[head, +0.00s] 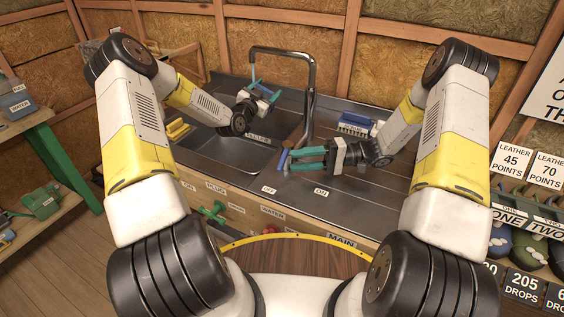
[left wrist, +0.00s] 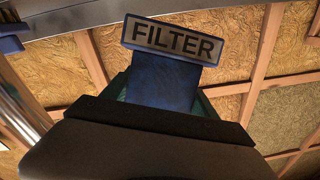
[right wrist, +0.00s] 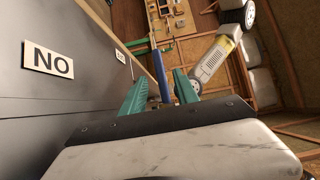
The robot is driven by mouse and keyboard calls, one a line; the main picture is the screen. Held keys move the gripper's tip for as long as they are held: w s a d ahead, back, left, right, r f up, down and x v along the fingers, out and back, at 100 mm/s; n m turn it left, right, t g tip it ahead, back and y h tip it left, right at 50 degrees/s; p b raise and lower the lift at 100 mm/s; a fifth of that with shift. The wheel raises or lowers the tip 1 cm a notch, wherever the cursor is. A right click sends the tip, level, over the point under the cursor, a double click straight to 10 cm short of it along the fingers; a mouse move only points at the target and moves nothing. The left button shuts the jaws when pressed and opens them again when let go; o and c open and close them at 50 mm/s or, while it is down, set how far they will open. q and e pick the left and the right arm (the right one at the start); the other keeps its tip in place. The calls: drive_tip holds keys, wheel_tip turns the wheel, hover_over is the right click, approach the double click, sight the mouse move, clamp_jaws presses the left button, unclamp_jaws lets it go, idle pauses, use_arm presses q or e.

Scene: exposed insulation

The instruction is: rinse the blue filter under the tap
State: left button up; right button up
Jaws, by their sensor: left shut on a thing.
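The blue filter (left wrist: 160,85), with a FILTER label on its end, fills the middle of the left wrist view. My left gripper (head: 262,94) is shut on the filter and holds it over the sink (head: 235,152), close to the tip of the tap's spout. The grey tap (head: 312,85) arches up from the sink's right rim. Its blue lever (right wrist: 160,75) stands between the teal fingers of my right gripper (right wrist: 159,92). These fingers are apart, with gaps to the lever. In the head view the lever (head: 284,158) is at the fingertips.
A blue and white item (head: 355,124) lies on the drainboard behind my right gripper. A yellow item (head: 177,128) sits at the sink's left edge. A green-legged bench (head: 60,165) stands at left.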

drive_tip(key=shift+v, duration=1.9)
